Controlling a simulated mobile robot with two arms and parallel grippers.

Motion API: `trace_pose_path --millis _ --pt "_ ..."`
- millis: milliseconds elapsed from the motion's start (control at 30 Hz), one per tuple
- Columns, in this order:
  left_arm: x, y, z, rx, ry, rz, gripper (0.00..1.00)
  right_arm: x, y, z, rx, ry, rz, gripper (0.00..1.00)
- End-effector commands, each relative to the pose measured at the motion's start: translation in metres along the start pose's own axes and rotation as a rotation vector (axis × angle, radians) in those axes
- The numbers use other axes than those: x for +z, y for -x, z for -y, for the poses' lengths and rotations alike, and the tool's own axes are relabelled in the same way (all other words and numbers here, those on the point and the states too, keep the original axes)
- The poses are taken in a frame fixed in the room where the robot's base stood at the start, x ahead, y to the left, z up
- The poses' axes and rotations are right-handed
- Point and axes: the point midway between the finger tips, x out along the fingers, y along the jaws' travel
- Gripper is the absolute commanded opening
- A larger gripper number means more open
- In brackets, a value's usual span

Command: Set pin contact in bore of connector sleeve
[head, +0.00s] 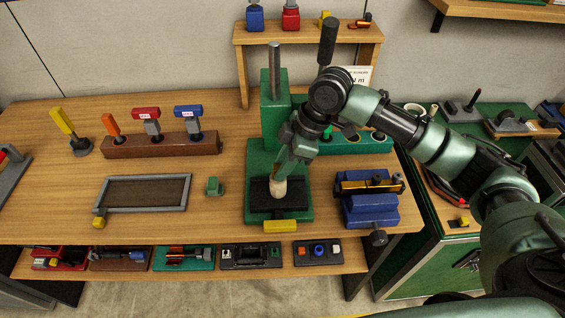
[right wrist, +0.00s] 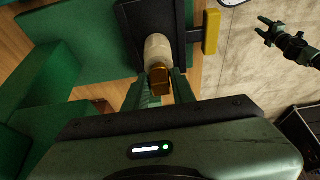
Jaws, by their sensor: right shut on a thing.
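The connector sleeve (head: 278,188) is a short cream cylinder standing upright on the black plate of the green press. It also shows in the right wrist view (right wrist: 158,48). My right gripper (head: 286,169) is directly above it, shut on the brass-coloured pin contact (right wrist: 158,77). The pin's lower end meets the sleeve's top in the picture; I cannot tell whether it is inside the bore, which is hidden. My left gripper (right wrist: 270,33) shows only in the right wrist view, with its jaws apart and empty, over the floor.
The green press (head: 271,108) has a grey column behind my gripper and a yellow bar (head: 280,226) in front. A blue vise-like fixture (head: 369,211) stands right.

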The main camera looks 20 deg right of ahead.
Motion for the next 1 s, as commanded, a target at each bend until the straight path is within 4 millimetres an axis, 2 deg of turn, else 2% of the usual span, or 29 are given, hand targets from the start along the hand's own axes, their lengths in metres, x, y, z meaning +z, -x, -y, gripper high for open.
trace_pose_path --millis 167,200,267,667,1000 --pt "0.000 -0.002 0.000 0.000 0.000 0.000 0.48 0.003 -0.006 0.001 -0.002 0.000 0.001 0.00" --pt "0.000 -0.002 0.000 0.000 0.000 0.000 0.48 0.002 -0.006 0.000 -0.001 0.000 0.001 0.34" --pt "0.000 -0.002 0.000 0.000 0.000 0.000 0.48 0.002 -0.005 0.000 -0.001 0.000 0.001 0.50" --pt "0.000 -0.004 0.000 -0.001 0.000 0.000 0.48 0.002 0.000 0.000 0.001 0.000 0.000 0.51" --pt "0.002 -0.018 0.000 -0.001 0.000 0.000 0.48 0.003 0.053 -0.001 0.003 0.001 0.000 0.51"
